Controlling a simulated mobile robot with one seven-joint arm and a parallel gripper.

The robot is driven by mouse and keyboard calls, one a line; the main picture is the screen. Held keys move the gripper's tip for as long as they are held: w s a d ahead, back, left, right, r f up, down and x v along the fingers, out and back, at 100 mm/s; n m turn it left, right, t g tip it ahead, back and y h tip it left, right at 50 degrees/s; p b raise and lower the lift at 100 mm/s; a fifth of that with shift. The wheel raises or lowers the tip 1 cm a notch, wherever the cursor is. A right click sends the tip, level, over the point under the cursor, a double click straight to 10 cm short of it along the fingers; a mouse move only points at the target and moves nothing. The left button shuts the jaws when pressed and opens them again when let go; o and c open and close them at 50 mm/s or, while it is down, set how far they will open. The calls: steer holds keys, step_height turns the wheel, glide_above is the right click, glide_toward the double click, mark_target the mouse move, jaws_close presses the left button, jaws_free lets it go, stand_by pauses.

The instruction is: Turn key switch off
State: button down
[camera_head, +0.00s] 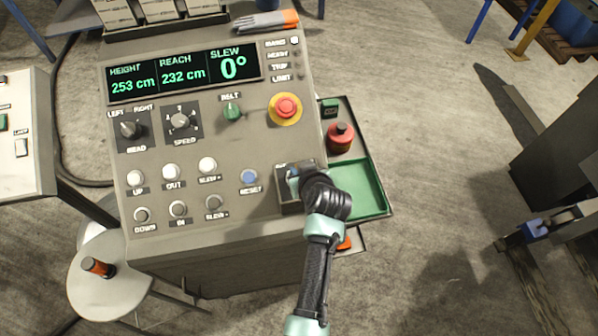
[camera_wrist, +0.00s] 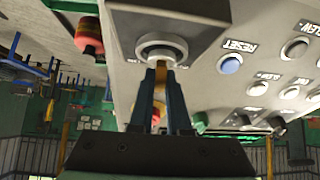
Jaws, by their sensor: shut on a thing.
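The key switch (camera_wrist: 162,46) shows in the wrist view as a round pale collar on a dark plate. A brass-coloured key (camera_wrist: 159,85) sticks out of it. My gripper (camera_wrist: 163,78) is shut on the key, one dark blue finger on each side. In the head view my gripper (camera_head: 297,183) is at the lower right corner of the grey console panel. There the switch plate (camera_head: 284,201) shows beside it, and my wrist hides most of the switch and the key. I cannot tell the key's position against its label.
A blue reset button (camera_head: 249,177) is just left of the switch. A red emergency stop (camera_head: 286,107) sits above it. A green tray (camera_head: 362,190) and a red knob (camera_head: 340,138) are to the right. The display (camera_head: 184,73) shows height, reach and slew.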

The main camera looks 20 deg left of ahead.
steer(key=n+g+y+b, duration=0.1)
steer(key=b, duration=0.1)
steer(key=n+g+y+b, duration=0.1)
steer(key=n+b, duration=0.1)
steer(key=shift+w+d+f+n+b, duration=0.15)
steer(key=shift+f+n+b, duration=0.15)
steer(key=shift+b, duration=0.05)
steer(key=n+g+b, duration=0.1)
steer(key=n+b, duration=0.1)
steer(key=b, duration=0.1)
steer(key=n+g+y+b, duration=0.1)
steer(key=shift+r+g, duration=0.25)
steer(key=shift+g, duration=0.05)
steer(key=shift+n, duration=0.3)
steer(key=c, duration=0.9)
jaws_free()
steer(key=shift+r, duration=0.1)
steer(key=b+v, duration=0.2)
steer(key=v, duration=1.1)
